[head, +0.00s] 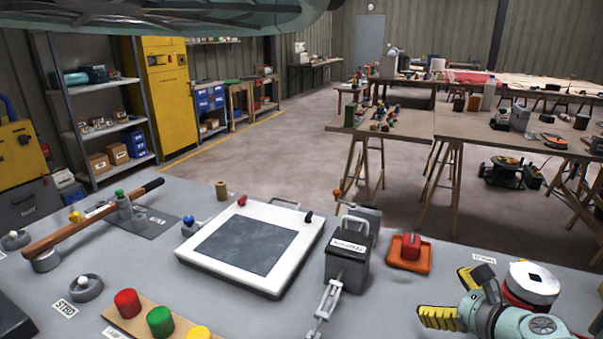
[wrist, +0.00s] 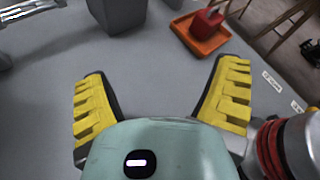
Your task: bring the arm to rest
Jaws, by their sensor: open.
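My gripper (head: 447,302) is at the lower right in the head view, above the grey bench. In the wrist view my gripper (wrist: 161,103) shows its two yellow ribbed fingers spread wide apart. It is open, with only bare bench top between the fingers. A red block on an orange tray (head: 424,262) lies beyond the gripper. The same orange tray (wrist: 201,47) shows at the top of the wrist view, apart from the fingers.
The grey bench (head: 380,310) carries a dark grey labelled box (head: 346,265), a white-framed panel (head: 300,245), a wooden-handled lever (head: 95,220) and red, green and yellow knobs (head: 160,320). Trestle tables (head: 405,125) stand behind. Bare bench lies between the box and my gripper.

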